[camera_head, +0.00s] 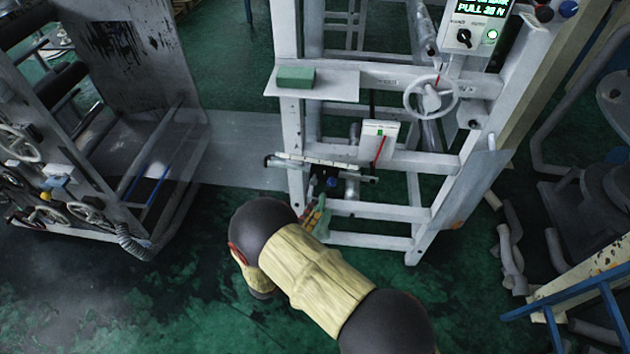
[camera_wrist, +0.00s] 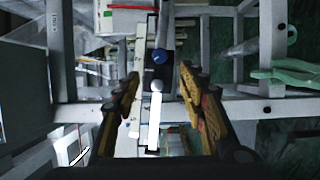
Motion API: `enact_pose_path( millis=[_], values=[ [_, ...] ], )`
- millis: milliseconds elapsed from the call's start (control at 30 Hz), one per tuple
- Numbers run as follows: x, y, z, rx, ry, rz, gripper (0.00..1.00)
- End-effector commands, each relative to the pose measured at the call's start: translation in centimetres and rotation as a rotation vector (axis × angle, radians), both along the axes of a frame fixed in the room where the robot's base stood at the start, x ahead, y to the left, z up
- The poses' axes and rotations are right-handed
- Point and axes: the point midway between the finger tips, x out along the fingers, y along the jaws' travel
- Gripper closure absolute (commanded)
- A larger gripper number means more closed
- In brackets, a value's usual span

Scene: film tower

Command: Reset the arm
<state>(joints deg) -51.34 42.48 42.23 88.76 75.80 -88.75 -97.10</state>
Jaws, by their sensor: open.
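My arm, in a yellowish sleeve with dark joints, reaches from the bottom of the head view toward the white frame (camera_head: 290,130). My gripper (camera_head: 318,215) is beside the frame's lower left post, partly hidden by my arm. In the wrist view my gripper (camera_wrist: 157,100) shows its two worn yellow-and-black fingers spread apart, with nothing held between them. Ahead, between and beyond the fingers, are a blue knob (camera_wrist: 159,57), a white ball-shaped knob (camera_wrist: 156,86) and a pale ruler-like bar (camera_wrist: 154,122). I cannot tell how far they are from the fingertips.
The frame carries a handwheel (camera_head: 431,97), a shelf with a green block (camera_head: 296,77), and a control box (camera_head: 470,30) with a lit display. Another machine (camera_head: 130,110) stands at left. Pipes (camera_head: 510,250) and a blue rail (camera_head: 570,300) are at right. Green floor (camera_head: 180,290) is open at lower left.

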Motion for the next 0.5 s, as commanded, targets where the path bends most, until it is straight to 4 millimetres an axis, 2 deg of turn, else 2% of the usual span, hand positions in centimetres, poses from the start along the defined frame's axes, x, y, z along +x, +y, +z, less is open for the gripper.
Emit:
enact_pose_path(
  millis=[300,367,467,500],
  values=[
    [0.0,0.0,-0.3,0.054,-0.012,0.001,0.58],
    [0.1,0.2,-1.6,0.13,0.007,0.006,0.58],
    [0.1,1.6,-5.3,0.301,0.087,0.041,0.58],
    [-0.3,2.1,-7.3,0.37,0.139,0.056,0.58]
  ],
)
